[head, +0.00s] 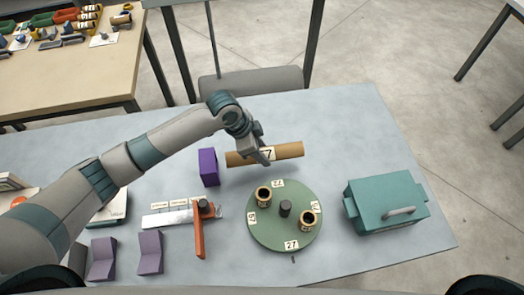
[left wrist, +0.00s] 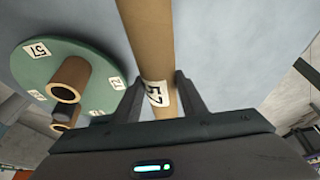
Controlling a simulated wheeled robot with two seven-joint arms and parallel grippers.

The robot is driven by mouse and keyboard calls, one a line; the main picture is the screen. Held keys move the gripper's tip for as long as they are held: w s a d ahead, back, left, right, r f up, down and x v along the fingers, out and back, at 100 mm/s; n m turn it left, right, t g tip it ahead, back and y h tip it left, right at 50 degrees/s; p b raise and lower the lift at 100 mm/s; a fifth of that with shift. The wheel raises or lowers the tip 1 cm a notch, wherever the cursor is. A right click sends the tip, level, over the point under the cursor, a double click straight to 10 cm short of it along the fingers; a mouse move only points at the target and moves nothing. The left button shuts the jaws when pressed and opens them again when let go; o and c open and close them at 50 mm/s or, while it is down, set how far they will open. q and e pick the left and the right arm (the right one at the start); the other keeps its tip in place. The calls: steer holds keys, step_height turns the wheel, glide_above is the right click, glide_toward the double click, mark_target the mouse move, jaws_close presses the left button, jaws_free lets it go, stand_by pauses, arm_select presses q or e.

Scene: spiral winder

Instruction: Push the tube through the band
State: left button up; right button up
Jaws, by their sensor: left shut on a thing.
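A long brown tube (head: 285,151) with a white number label is held level above the table, behind the green disc. My left gripper (head: 262,153) is shut on it near its middle, by the label. In the left wrist view the tube (left wrist: 147,40) runs up between the two fingers of the gripper (left wrist: 148,98). Two short brown hollow pieces, one at the left (head: 263,195) and one at the right (head: 308,219), stand on the numbered green disc (head: 262,228). I cannot tell which piece is the band. My right gripper is not in view.
A dark knob (head: 285,208) stands at the disc's centre. A purple block (head: 208,167) stands left of the tube. An orange arm (head: 198,235) and a metal strip lie left of the disc. A teal box (head: 386,203) is at the right. The table's back right is clear.

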mark_target(229, 164)
arm_select(q)
steer(key=shift+f+b, duration=0.5)
steer(key=shift+f, duration=0.2)
steer(key=shift+f+b, duration=1)
steer(key=shift+a+r, duration=0.1)
steer(key=shift+a, duration=0.05)
steer(key=shift+s+a, duration=0.2)
steer(key=shift+a, duration=0.5)
steer(key=shift+s+a+b, duration=0.15)
steer(key=shift+s+a, duration=0.05)
steer(key=shift+a, duration=0.75)
steer(key=shift+s+a+b, duration=0.15)
steer(key=shift+a, duration=0.75)
steer(key=shift+s+a+b, duration=0.2)
steer(key=shift+a, duration=0.65)
steer(key=shift+s+a+b, duration=0.15)
steer(key=shift+a+b, duration=0.1)
steer(key=shift+a, duration=0.55)
steer(key=shift+s+a+b, duration=0.2)
steer(key=shift+a, duration=0.65)
steer(key=shift+f, duration=0.45)
